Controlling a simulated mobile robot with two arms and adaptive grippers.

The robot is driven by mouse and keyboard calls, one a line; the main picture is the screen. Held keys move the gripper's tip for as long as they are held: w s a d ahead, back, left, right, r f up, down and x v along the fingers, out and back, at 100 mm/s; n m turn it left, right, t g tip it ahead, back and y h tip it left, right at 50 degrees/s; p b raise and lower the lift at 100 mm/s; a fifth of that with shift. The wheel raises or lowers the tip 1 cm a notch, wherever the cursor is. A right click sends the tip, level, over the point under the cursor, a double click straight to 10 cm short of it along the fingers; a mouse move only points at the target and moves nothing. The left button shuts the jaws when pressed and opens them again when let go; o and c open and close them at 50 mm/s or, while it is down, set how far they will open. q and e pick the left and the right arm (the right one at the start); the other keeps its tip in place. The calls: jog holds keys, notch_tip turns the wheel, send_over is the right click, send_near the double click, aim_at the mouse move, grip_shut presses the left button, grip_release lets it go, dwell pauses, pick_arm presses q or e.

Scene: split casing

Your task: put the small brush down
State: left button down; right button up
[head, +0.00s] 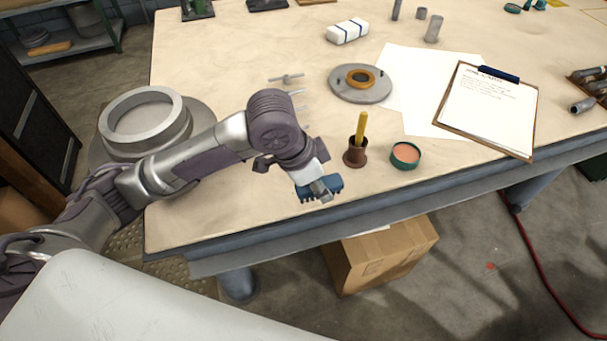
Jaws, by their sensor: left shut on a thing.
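My left gripper (322,191) is at the front edge of the workbench, left of a brown pot. It is shut on a small blue brush (335,184), whose short dark bristles show beside the finger. The gripper hides the middle of the brush. I cannot tell whether the brush touches the bench top (235,215). My right gripper is not in view.
The brown pot (355,156) with a yellow handle upright in it and a green-rimmed tin (405,156) stand close to the right. A flanged disc (345,90), small metal parts and a clipboard (488,112) lie farther off. A large ring casing (145,122) stands left.

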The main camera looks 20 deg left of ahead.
pick_arm(q)
jog(key=w+a+f, duration=0.2)
jog(key=w, duration=0.1)
jog(key=shift+w+a+f, duration=0.3)
jog(key=shift+f, duration=0.05)
jog(key=w+a+f, duration=0.1)
jog(key=w, duration=0.1)
jog(key=w+a+f, duration=0.1)
jog(key=w+a, duration=0.1)
jog(key=shift+f, duration=0.4)
notch_tip(320, 180, down, 4)
jog(key=shift+s+r, duration=0.1)
jog(key=shift+r, duration=0.05)
jog(key=shift+f, duration=0.2)
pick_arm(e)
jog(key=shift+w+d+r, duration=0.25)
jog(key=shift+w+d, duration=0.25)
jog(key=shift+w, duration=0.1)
pick_arm(q)
jog(key=c, duration=1.1)
grip_release()
jog(key=shift+f, duration=0.1)
jog(key=shift+c, duration=0.2)
jog(key=o, duration=0.4)
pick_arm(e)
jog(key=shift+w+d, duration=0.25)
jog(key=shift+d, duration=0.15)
